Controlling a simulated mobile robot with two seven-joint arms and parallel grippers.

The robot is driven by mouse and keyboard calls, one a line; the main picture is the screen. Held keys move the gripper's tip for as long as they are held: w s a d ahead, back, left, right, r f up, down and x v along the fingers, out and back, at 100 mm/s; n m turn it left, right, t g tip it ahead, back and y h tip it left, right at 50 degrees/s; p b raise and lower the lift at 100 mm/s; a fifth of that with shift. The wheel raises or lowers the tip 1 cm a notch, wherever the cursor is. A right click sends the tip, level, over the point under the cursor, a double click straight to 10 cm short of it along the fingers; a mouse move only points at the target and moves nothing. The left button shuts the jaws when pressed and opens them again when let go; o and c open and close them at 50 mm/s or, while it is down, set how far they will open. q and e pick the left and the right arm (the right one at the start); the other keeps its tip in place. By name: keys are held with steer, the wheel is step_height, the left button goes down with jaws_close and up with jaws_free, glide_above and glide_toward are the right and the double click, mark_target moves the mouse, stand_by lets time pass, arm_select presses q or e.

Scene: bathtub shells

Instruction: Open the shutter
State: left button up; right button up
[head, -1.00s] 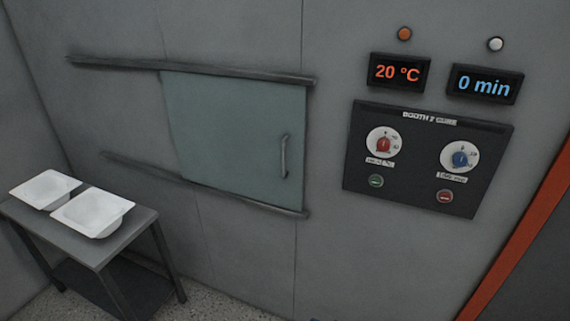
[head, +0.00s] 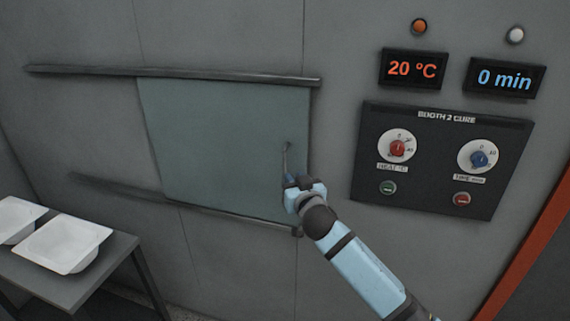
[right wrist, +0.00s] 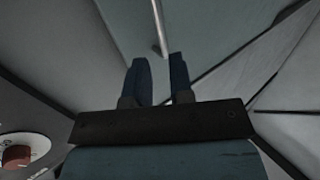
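The shutter (head: 220,140) is a flat grey-green panel between an upper rail (head: 180,76) and a lower rail (head: 240,218) on the grey wall. Its upright bar handle (head: 286,158) is near the panel's right edge. My right gripper (head: 290,180) is at the handle's lower part, which it partly hides. In the right wrist view the two dark blue fingers (right wrist: 160,70) stand apart, and the handle (right wrist: 160,28) shows just beyond and between their tips. I see no finger closed on it. My left gripper is not in view.
A control panel (head: 440,120) with red and blue dials is right of the shutter, below displays reading 20 °C (head: 412,69) and 0 min (head: 504,79). A small table (head: 115,258) with two white shells (head: 62,243) stands at lower left. Both rails extend left past the shutter.

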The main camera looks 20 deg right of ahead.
mark_target(285, 165)
steer(key=w, duration=0.8)
steer(key=shift+w+f+p, duration=0.1)
steer(key=shift+w+p, duration=0.25)
steer(key=shift+p, duration=0.05)
jaws_close()
